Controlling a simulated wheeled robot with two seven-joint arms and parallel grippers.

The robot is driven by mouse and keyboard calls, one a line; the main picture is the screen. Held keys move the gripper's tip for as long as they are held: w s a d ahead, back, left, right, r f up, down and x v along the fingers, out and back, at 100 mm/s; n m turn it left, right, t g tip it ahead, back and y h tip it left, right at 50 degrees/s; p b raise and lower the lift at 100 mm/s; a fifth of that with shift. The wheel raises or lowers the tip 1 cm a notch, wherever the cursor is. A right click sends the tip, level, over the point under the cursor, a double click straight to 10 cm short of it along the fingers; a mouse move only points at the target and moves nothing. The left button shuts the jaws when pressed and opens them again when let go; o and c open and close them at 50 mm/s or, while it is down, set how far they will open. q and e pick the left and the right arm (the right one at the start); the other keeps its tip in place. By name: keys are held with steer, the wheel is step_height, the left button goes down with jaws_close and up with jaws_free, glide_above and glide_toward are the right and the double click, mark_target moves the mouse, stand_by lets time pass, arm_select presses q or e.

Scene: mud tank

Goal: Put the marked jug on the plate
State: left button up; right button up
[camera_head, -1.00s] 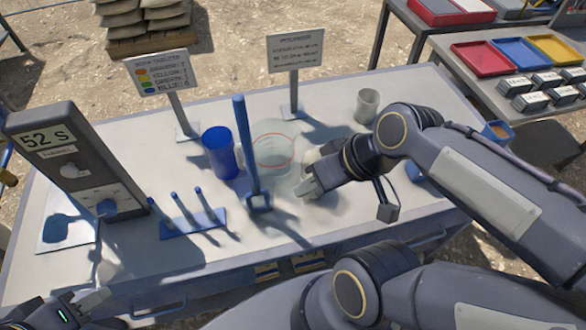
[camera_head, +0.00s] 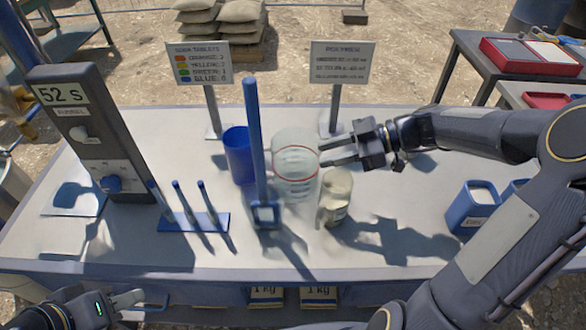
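The marked jug (camera_head: 295,182) is clear, with a red line around it and printed marks. It stands upright on the bench, right of a blue post. My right gripper (camera_head: 324,151) is open at the jug's right side, its two fingers pointing left at it. Whether they touch the jug I cannot tell. A flat pale plate with a blue edge (camera_head: 60,207) lies at the left, by the foot of the grey 52 S device (camera_head: 95,140); I cannot tell if it is the task's plate. My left gripper (camera_head: 128,300) is low at the left front, its opening unclear.
A cloudy glass jar (camera_head: 336,198) stands just in front of the jug's right side. A blue cup (camera_head: 238,157), a blue post (camera_head: 254,140) and a blue peg rack (camera_head: 195,223) stand left of it. Blue containers (camera_head: 474,207) are at the right. Two signs stand behind.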

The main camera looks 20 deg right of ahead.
mark_target(289, 164)
steer(key=p+x, duration=0.1)
steer(key=x, duration=0.6)
steer(key=shift+w+f+p, duration=0.25)
steer(key=shift+p, duration=0.1)
steer(key=shift+w+a+f, duration=0.1)
steer(key=shift+a+f, duration=0.15)
steer(key=shift+a, duration=0.1)
jaws_close()
